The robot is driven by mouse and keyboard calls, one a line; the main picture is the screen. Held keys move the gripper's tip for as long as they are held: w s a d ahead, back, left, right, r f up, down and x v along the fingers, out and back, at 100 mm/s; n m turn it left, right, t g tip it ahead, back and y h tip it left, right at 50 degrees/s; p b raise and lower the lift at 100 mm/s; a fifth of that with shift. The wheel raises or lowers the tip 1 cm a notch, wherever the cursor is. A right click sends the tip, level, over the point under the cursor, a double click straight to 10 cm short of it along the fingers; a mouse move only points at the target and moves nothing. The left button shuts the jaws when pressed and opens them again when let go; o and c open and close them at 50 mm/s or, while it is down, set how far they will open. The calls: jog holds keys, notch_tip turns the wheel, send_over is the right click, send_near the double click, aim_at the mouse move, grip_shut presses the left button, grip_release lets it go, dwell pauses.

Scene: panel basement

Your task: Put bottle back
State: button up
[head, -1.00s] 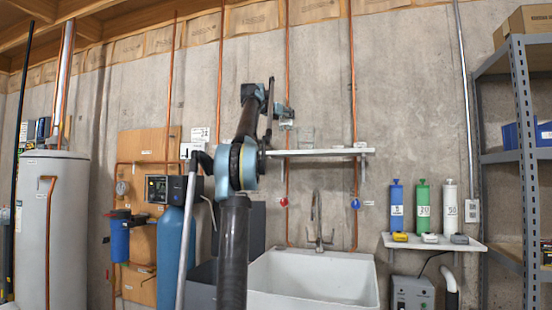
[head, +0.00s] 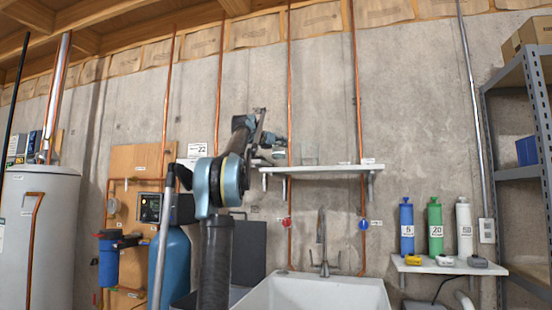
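Three upright bottles stand in a row on a small white shelf (head: 440,266) at the right: a blue bottle (head: 407,228), a green bottle (head: 435,228) and a white bottle (head: 464,228). The blue and green ones carry labels reading 5 and 20; the white one's label is hard to read. My gripper (head: 278,142) is left of them, up by the left end of the higher wall shelf (head: 325,169). It is small and seen side-on. I cannot tell whether its fingers are open or hold anything.
Small yellow and grey items lie before the bottles. A white sink (head: 310,292) with a faucet (head: 322,245) is below. A metal rack (head: 543,140) stands far right; a water heater (head: 40,235) left.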

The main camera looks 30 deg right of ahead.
aim_at(275, 152)
jog(key=shift+s+f, duration=0.1)
jog(key=shift+f, duration=2.35)
jog(key=o, duration=1.2)
jog(key=shift+f, duration=0.1)
jog(key=v, duration=1.2)
